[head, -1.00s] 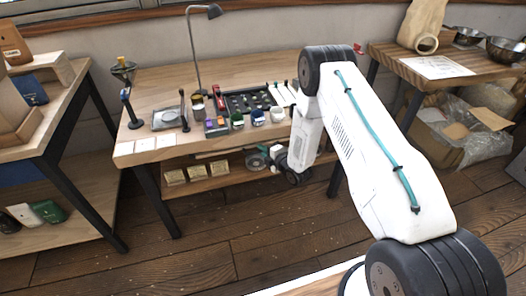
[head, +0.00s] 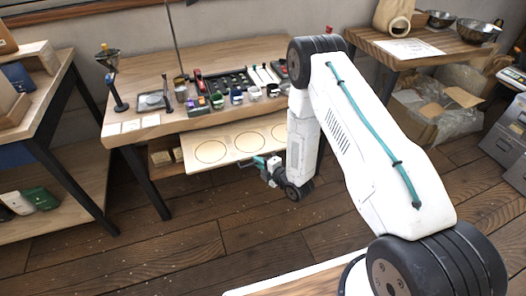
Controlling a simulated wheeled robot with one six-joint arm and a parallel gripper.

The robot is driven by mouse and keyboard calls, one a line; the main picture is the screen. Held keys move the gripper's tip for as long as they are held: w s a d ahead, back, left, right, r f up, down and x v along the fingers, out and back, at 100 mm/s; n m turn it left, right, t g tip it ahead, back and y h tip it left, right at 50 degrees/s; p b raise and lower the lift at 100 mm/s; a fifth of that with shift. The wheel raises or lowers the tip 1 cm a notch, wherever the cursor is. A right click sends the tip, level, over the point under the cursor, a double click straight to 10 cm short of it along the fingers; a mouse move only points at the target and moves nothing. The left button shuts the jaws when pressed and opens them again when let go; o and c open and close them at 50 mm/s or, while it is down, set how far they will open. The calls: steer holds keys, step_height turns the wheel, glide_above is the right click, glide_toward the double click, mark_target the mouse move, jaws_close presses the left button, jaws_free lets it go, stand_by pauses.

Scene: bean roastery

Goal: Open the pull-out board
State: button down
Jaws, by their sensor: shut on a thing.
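The pull-out board (head: 222,163) is a pale wooden board with circles marked on its top. It sticks out from under the front edge of the middle table (head: 140,128), with much of its surface showing. My gripper (head: 256,162) is at the board's front edge, left of my wrist. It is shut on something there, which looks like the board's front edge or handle. The exact contact is too small to make out, and part of the board's right side is hidden by my arm.
Jars, a black tray (head: 235,80) and a lamp stand on the middle table. A shelf below holds small packets (head: 160,158). A side table (head: 45,110) stands at left, another table (head: 440,68) at right with a box (head: 425,115) beneath. The floor in front is clear.

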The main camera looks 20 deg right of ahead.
steer(key=shift+s+d, duration=0.1)
steer(key=shift+s, duration=1.4)
steer(key=c, duration=1.5)
jaws_free()
steer(key=v, duration=0.7)
steer(key=shift+s, duration=0.3)
steer(key=shift+d, duration=0.15)
